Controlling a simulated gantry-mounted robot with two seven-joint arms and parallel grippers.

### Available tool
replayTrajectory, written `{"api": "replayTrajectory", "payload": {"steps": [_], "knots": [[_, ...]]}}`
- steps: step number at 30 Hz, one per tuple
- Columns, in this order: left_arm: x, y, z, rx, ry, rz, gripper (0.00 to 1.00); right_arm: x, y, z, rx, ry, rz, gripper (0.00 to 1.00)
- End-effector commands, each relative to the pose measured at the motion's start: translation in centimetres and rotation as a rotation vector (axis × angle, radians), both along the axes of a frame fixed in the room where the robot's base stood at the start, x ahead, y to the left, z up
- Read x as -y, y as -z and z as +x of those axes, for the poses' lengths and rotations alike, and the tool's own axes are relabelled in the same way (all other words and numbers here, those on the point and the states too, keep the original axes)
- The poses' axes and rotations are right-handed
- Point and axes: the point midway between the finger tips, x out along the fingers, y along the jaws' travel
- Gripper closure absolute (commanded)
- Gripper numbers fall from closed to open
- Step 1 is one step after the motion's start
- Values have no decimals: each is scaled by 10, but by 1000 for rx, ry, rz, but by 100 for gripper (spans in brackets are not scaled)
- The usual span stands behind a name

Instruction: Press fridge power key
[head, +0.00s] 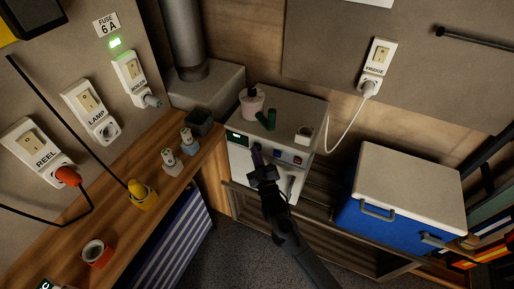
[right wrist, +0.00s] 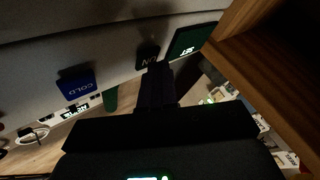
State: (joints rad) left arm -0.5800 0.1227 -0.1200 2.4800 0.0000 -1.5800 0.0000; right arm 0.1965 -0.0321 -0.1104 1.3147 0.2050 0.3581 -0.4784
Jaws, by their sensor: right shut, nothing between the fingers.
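The white fridge (head: 240,170) stands at the back centre, with a small lit display (head: 238,138) at the left of its front panel. In the right wrist view, a dark green key (right wrist: 147,57) with upside-down lettering sits between the display (right wrist: 190,42) and a blue COLD key (right wrist: 76,84). My right gripper (head: 257,156) is shut and empty at the panel. In the right wrist view its fingertips (right wrist: 158,72) are right at the dark green key; I cannot tell whether they touch it. A wall socket labelled FRIDGE (head: 376,64) has a white plug in it. My left gripper is not in view.
A pink cup (head: 253,103), a green cylinder (head: 270,120) and a white cup (head: 304,134) stand on the fridge top. A wooden counter (head: 128,222) is close on the left. A blue cooler (head: 385,229) stands to the right.

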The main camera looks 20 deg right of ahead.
Motion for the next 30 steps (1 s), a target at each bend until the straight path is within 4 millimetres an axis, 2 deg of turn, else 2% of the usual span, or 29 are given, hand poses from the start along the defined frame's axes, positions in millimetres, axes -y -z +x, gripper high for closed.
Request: {"api": "replayTrajectory", "payload": {"steps": [19,30], "knots": [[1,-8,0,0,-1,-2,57,-8,0,-7,-1,-1,1,100],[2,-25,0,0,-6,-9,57,-32,-2,-28,-1,-1,1,100]]}}
